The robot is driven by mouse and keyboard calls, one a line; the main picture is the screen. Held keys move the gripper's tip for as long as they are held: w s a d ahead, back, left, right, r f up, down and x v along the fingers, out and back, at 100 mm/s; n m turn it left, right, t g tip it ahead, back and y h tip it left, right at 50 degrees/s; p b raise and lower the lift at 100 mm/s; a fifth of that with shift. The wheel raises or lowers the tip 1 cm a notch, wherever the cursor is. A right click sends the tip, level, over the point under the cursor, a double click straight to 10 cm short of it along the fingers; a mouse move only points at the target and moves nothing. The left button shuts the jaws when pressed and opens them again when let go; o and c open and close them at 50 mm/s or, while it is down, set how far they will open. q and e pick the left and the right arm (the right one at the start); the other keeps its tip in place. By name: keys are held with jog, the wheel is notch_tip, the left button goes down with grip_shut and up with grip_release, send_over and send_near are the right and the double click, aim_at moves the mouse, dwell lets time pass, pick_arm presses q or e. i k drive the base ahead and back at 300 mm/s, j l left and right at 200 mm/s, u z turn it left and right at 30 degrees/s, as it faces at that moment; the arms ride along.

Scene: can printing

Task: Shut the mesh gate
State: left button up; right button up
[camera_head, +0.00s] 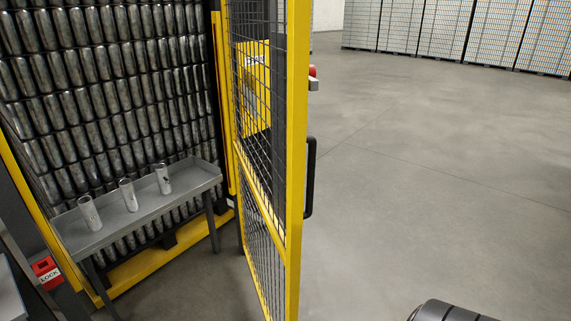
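The mesh gate (297,160) has a yellow frame and dark wire mesh. It stands open in the middle of the view, swung out toward me, seen at a steep angle. A black handle (310,177) is on the right side of its near edge. The yellow-framed opening to the left of the gate is uncovered. A dark rounded part of my own arm shows at the bottom right, apart from the gate. No fingers of either gripper show.
Inside the opening, a grey metal table (140,217) holds three cans, in front of stacked metal cans (110,90). A red lock box (46,272) is at lower left. Pallets of cans (450,30) stand at the back. The floor (430,160) right of the gate is clear.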

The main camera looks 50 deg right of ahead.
aim_at(290, 51)
jog(key=l+z, duration=0.1)
jog(key=l, duration=0.7)
jog(key=l+z, duration=0.1)
jog(key=l, duration=0.75)
jog(key=i+l+z, duration=0.1)
jog(key=l, duration=0.7)
